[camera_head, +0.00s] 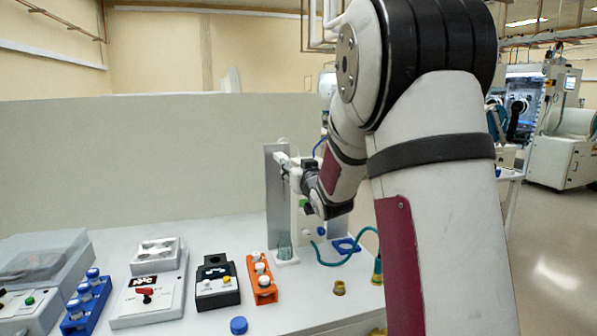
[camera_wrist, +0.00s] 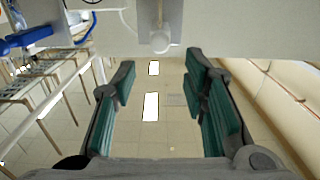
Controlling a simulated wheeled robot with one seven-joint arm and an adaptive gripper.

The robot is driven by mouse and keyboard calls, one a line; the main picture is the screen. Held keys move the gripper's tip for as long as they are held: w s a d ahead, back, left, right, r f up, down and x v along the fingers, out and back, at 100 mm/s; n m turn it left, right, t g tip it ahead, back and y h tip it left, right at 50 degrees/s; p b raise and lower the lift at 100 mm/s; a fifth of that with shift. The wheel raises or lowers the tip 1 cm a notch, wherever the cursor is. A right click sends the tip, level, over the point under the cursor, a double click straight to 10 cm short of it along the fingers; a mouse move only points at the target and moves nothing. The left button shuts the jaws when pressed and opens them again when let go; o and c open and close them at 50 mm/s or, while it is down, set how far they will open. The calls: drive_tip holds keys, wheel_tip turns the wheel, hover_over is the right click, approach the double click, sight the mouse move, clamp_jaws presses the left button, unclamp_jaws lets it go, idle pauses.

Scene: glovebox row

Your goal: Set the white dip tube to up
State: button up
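A grey upright stand (camera_head: 277,205) rises from the bench, with a clear vial (camera_head: 284,248) at its foot. A white piece (camera_head: 283,160), probably the dip tube's carrier, sits near the top of the stand. My gripper (camera_head: 292,172) is at that height beside the stand and partly hides it. In the wrist view my gripper (camera_wrist: 161,88) is open, its green pads wide apart with only floor showing between them. A white round-ended part (camera_wrist: 160,40), probably the dip tube, shows just beyond the fingertips. Contact with it is not visible. The tube's lower end is hard to make out.
On the bench are an orange rack (camera_head: 262,283), a black device (camera_head: 217,286), a white box with a red switch (camera_head: 147,293), a blue vial rack (camera_head: 86,302) and a blue cap (camera_head: 239,325). A green hose (camera_head: 345,262) curves right of the stand. A grey partition (camera_head: 130,160) stands behind.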

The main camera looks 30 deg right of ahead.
drive_tip(key=shift+v, duration=1.55)
drive_tip(key=s+a+f+g+y, duration=0.3)
drive_tip(key=s+a+g, duration=0.4)
drive_tip(key=s+a, duration=0.85)
drive_tip(key=s+a+f+n+g, duration=0.1)
drive_tip(key=s+a+f+g, duration=0.1)
drive_tip(key=s, duration=0.5)
drive_tip(key=s+a+f+n+g+y, duration=0.1)
drive_tip(key=s+a+f+g, duration=0.1)
drive_tip(key=s, duration=0.6)
drive_tip(key=s+a+f+n+g+y, duration=0.1)
drive_tip(key=s+a+f+g, duration=0.1)
drive_tip(key=s+a, duration=0.2)
drive_tip(key=s, duration=0.3)
drive_tip(key=shift+s+a, duration=0.15)
drive_tip(key=shift+a, duration=0.1)
drive_tip(key=shift+r, duration=0.1)
